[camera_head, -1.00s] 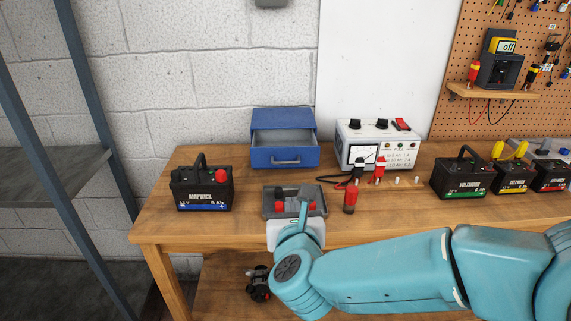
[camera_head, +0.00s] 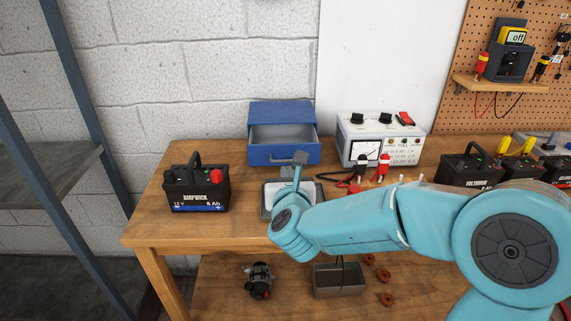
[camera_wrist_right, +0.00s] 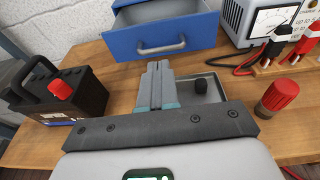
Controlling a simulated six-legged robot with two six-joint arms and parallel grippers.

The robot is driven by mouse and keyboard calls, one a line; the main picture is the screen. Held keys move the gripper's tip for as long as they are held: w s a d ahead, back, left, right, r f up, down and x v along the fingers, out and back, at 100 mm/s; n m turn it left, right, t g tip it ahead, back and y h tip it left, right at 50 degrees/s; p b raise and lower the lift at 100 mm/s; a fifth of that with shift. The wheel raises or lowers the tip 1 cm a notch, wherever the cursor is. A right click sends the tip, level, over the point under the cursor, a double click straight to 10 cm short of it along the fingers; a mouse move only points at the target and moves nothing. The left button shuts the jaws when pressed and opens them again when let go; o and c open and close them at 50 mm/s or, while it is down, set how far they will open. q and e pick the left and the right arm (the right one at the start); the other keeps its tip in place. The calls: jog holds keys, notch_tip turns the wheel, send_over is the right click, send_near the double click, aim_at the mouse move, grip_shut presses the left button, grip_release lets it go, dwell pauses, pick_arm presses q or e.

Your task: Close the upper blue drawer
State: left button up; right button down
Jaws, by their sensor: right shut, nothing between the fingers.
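The blue drawer (camera_head: 267,155) stands pulled out of its blue cabinet (camera_head: 282,115) at the back of the bench. Its inside looks empty, and its grey handle is on the front. The drawer front (camera_wrist_right: 125,46) and its handle also show at the top of the right wrist view. My right gripper (camera_head: 301,157) is shut and empty. In the head view its tips overlap the right part of the drawer front. In the right wrist view the tips (camera_wrist_right: 157,68) point at the drawer just below the handle, with a small gap visible. My left gripper is not in view.
A grey tray (camera_head: 266,208) lies under my right gripper, with a black knob-like part (camera_wrist_right: 201,86) in it. A black battery (camera_head: 197,192) stands left. A white meter box (camera_head: 380,140) and a red cylinder (camera_wrist_right: 277,97) stand right.

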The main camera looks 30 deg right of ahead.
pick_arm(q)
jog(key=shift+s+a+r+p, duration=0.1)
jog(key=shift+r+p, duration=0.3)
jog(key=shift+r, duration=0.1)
pick_arm(e)
jog(key=x, duration=0.5)
jog(key=shift+f, duration=0.1)
